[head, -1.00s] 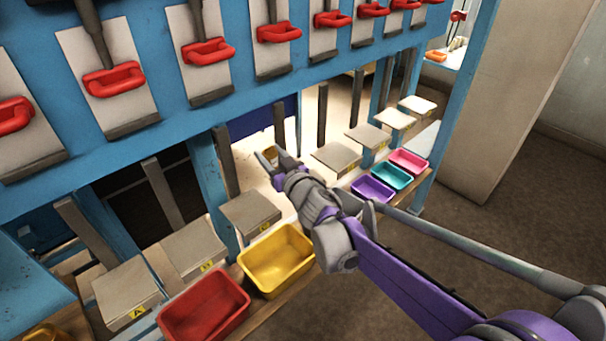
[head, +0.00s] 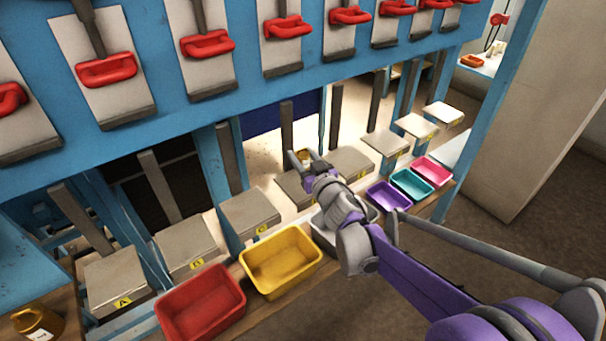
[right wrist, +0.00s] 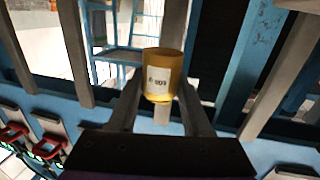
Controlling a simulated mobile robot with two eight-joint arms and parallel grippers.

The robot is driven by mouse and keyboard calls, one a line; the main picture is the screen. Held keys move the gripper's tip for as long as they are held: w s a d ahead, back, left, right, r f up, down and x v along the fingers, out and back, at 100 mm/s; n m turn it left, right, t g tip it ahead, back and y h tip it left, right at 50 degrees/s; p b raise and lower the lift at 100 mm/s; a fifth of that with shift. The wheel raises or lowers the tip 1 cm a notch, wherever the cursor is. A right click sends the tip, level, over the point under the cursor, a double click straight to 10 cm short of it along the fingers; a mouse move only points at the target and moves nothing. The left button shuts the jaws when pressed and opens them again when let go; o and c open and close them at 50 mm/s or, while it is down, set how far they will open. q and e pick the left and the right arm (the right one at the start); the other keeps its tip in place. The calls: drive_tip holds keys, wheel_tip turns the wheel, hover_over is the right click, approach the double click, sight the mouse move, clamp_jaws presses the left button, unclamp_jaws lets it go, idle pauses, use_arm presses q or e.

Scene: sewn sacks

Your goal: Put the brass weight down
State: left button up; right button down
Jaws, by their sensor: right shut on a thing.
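A small brass weight (head: 304,156) is held between the fingertips of my right gripper (head: 303,160), near the rear of a grey pad (head: 290,186) right of pad C. The head view does not show clearly whether the weight touches anything. In the right wrist view the weight (right wrist: 163,62) is a yellow cylinder with a pale printed label, and the two dark fingers (right wrist: 158,98) close on its sides. My left gripper is not in view.
A row of grey pads runs along the blue frame, including pad A (head: 117,278) and pad C (head: 250,212). Dark upright posts stand behind them. Red (head: 203,303), yellow (head: 281,262) and purple (head: 388,197) bins stand in front. Another brass weight (head: 38,322) sits at lower left.

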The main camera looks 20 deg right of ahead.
drive_tip(key=shift+f, duration=2.7)
drive_tip(key=shift+b, duration=0.3)
drive_tip(key=shift+f, duration=0.15)
drive_tip(key=shift+c, duration=1.7)
unclamp_jaws()
